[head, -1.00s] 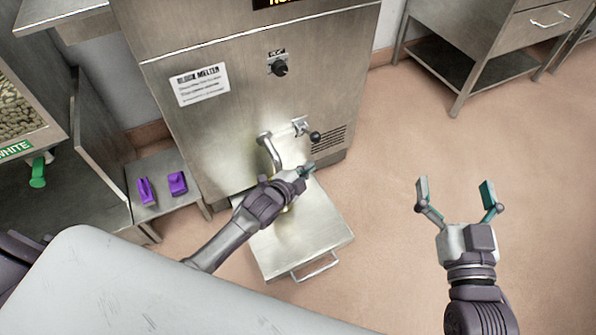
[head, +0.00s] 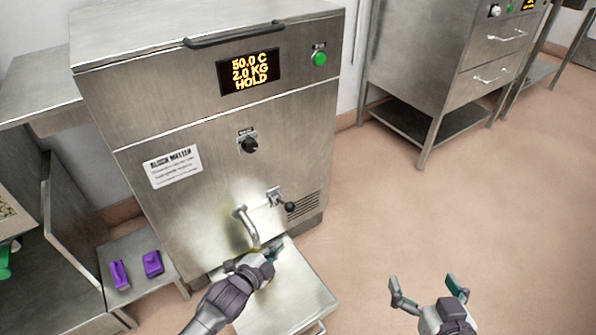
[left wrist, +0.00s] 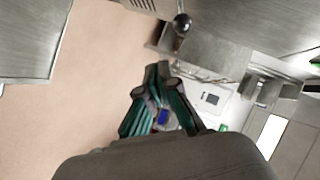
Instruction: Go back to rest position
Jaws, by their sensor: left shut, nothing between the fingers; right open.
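My left gripper (head: 268,256) is shut and empty in the head view. It is low in front of the block melter (head: 190,110), just below the curved spout and over the pull-out tray (head: 290,290). The left wrist view shows its fingers (left wrist: 160,95) closed together, with the black-knobbed lever (left wrist: 182,22) beyond them. My right gripper (head: 425,292) is open and empty above the bare floor at the lower right of the head view. Its lower part is cut off by the frame edge.
The melter display (head: 250,72) reads 50.0 C, 2.0 KG, HOLD. Two purple objects (head: 152,263) rest on a low steel shelf at left. A steel drawer cabinet (head: 440,60) stands at the back right. The floor (head: 400,220) between is clear.

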